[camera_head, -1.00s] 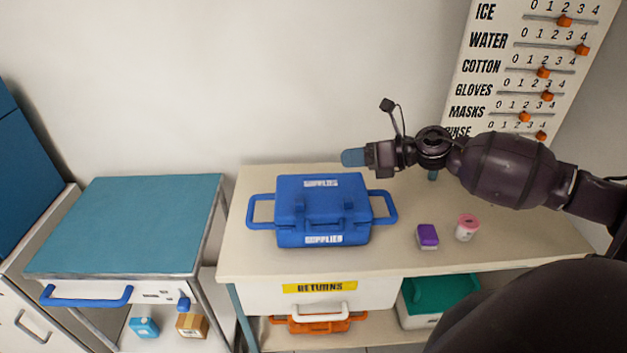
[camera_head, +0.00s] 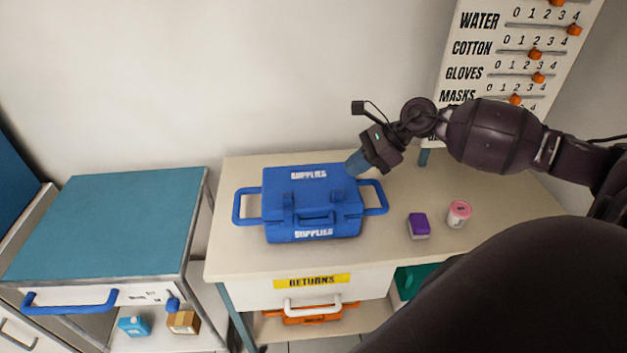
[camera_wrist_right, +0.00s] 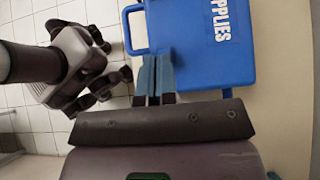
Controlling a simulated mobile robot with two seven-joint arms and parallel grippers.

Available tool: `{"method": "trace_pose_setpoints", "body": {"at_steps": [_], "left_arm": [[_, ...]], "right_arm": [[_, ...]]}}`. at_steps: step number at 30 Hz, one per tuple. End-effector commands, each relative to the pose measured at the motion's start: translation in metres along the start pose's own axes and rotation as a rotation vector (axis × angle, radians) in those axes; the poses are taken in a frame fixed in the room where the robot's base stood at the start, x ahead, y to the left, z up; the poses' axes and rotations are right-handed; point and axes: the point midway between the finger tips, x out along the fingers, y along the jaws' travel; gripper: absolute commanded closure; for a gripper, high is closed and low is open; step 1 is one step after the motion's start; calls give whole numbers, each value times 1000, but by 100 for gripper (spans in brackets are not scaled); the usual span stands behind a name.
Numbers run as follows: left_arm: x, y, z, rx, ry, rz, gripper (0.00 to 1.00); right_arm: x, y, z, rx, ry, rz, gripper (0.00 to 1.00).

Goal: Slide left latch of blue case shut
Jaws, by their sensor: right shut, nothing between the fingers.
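The closed blue case (camera_head: 330,178) lies on the table, with "SUPPLIES" on its lid and front and a loop handle at each side. Its left latch (camera_head: 288,201) is a small blue tab at the front seam; the picture is too small to tell its position. A similar right latch (camera_head: 341,195) is at the right of the front. My right gripper (camera_head: 352,165) is shut and empty, its blue fingers tilted down at the case's back right corner. In the right wrist view the shut fingers (camera_wrist_right: 155,72) show beside the blue case (camera_wrist_right: 190,45). My left gripper is not seen.
A purple box (camera_head: 419,225) and a pink-lidded cup (camera_head: 459,213) stand on the table (camera_head: 395,258) right of the case. Below is a drawer marked "RETURNS" (camera_head: 312,281). A teal-topped cart (camera_head: 110,220) stands left across a gap. The slider board (camera_head: 500,75) is behind my right arm.

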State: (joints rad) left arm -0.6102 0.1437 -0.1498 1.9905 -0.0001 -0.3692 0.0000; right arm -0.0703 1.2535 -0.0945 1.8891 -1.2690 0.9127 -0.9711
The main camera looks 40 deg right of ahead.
Motion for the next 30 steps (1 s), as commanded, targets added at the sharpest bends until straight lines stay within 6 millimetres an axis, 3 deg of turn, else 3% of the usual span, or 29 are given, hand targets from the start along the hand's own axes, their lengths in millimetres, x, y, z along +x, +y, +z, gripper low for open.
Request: {"method": "trace_pose_setpoints", "body": {"at_steps": [5,20,30], "left_arm": [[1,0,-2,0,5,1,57],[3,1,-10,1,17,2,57],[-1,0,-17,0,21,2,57]], "right_arm": [[17,0,1,0,-4,1,100],[102,0,2,1,-4,1,100],[126,0,26,1,-2,0,100]]}}
